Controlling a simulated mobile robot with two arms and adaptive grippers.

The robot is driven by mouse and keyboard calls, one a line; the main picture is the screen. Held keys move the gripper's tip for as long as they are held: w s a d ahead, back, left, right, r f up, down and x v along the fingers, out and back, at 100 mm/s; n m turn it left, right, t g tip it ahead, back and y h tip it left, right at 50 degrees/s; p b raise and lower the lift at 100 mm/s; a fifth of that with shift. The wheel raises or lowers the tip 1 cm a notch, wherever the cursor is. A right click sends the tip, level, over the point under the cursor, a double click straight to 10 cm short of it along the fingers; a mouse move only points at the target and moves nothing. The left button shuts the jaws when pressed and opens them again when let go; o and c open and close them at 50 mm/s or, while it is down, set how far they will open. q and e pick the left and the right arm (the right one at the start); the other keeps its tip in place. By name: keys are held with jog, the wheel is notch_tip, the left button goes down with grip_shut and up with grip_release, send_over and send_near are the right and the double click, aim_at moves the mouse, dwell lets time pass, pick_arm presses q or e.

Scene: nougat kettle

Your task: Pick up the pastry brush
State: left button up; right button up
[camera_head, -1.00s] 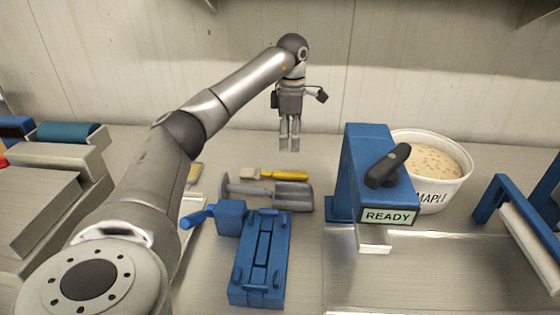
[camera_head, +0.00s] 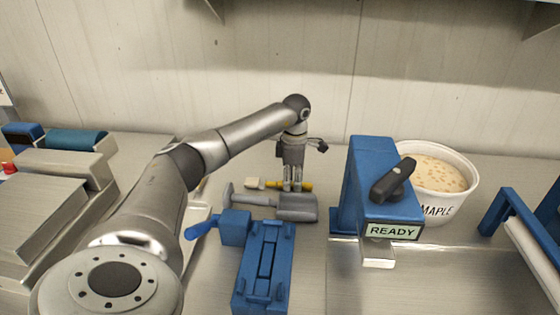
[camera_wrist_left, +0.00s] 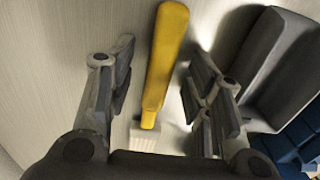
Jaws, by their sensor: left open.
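The pastry brush (camera_head: 267,184) lies on the metal counter behind a grey scoop, its pale bristle end to the left and its yellow handle to the right. In the left wrist view its yellow handle (camera_wrist_left: 164,62) runs between my two open fingers, with the pale head partly hidden low in the picture. My left gripper (camera_head: 292,188) points down over the handle and is open and empty. The fingers stand on either side of the handle, with visible gaps. I cannot tell how far the fingertips are above the counter. My right gripper is not in view.
The grey scoop (camera_head: 296,208) lies just in front of the brush; it also shows in the wrist view (camera_wrist_left: 275,70). A blue fixture (camera_head: 265,262) stands nearer. A blue READY press (camera_head: 372,175) and a MAPLE tub (camera_head: 458,200) stand to the right. The wall is behind.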

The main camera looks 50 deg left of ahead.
pick_arm(q)
grip_shut()
dwell(0.3)
jog(key=shift+r, duration=0.1)
